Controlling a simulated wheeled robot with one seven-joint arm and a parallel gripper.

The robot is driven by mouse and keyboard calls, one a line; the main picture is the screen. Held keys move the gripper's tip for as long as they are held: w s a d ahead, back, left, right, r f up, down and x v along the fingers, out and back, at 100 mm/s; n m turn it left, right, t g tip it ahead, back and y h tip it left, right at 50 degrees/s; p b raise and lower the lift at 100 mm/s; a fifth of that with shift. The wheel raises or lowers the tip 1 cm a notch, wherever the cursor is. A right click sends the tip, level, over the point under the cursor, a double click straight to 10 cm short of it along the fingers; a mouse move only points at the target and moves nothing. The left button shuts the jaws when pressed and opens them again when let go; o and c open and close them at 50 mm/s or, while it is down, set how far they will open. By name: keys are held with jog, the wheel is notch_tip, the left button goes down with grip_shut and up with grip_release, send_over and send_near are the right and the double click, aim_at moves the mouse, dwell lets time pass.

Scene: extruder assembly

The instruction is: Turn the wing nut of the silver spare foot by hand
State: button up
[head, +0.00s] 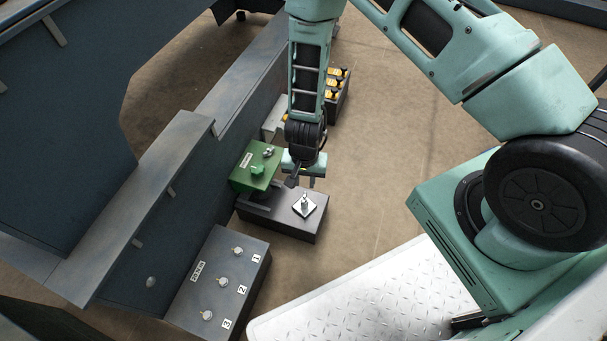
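The silver spare foot (304,207) is a small diamond-shaped plate with a raised piece standing at its middle, apparently the wing nut (304,199). It sits on top of a low dark box (270,216), near the box's right end. My gripper (302,184) points down just behind the foot, near the box's far edge. Its two fingers look spread apart, with nothing seen between them. It looks apart from the foot; its exact height above the box is hard to tell. The nut's fine shape is too small to make out.
A green box (257,166) with green and silver fittings adjoins the dark box at left. A grey box (220,284) with several numbered silver knobs stands in front. A crate of yellow-black items (337,92) lies behind. A dark wall runs along the left; floor at right is open.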

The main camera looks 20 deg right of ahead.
aim_at(304, 197)
notch_tip(304, 197, down, 9)
jog(key=b, duration=0.9)
jog(key=shift+r, duration=0.15)
jog(key=shift+r+p, duration=0.4)
jog(key=shift+p, duration=0.1)
jog(key=shift+f, duration=0.1)
grip_shut()
